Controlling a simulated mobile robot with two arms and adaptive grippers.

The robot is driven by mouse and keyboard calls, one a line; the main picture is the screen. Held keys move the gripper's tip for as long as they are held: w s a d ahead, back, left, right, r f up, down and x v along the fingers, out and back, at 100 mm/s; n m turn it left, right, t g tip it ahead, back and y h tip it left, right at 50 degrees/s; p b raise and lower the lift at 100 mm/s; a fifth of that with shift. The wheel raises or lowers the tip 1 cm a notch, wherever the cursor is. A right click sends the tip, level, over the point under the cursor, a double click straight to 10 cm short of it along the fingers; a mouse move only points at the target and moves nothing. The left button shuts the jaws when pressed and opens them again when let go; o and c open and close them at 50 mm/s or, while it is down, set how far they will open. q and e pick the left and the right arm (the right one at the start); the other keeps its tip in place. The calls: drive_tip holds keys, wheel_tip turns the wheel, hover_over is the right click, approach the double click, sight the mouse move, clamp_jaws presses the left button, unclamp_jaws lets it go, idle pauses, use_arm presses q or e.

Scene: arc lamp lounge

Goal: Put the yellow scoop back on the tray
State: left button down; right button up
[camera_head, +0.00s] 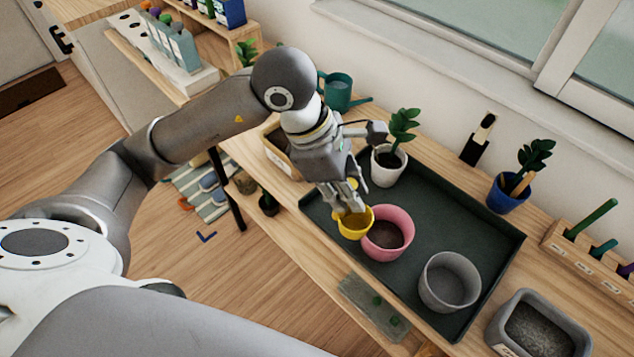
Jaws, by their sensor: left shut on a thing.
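The yellow scoop (356,223) is in the middle of the view, over the left front part of the dark green tray (455,213). My left gripper (349,205) comes down from above and is shut on the scoop. The scoop's cup sits close beside the pink pot (388,232); I cannot tell whether they touch. I cannot tell whether the scoop's underside touches the tray. The gripper fingers hide part of the scoop. My right gripper is not in view.
On the tray stand a white pot with a plant (388,166) and a grey pot (449,281). A blue pot (508,194) stands behind the tray, and a grey tub (537,330) is at the right. A teal watering can (338,92) stands behind my wrist. The tray's middle is clear.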

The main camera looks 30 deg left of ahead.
use_arm(q)
drive_tip(key=w+a+f+p, duration=0.6)
drive_tip(key=w+f, duration=0.6)
drive_tip(key=shift+f, duration=0.35)
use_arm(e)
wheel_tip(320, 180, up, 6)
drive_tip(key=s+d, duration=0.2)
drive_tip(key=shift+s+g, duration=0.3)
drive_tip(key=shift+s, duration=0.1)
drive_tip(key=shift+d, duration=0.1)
use_arm(q)
drive_tip(key=shift+f, duration=0.2)
drive_tip(key=c, duration=1.3)
unclamp_jaws()
drive_tip(key=shift+c, duration=0.2)
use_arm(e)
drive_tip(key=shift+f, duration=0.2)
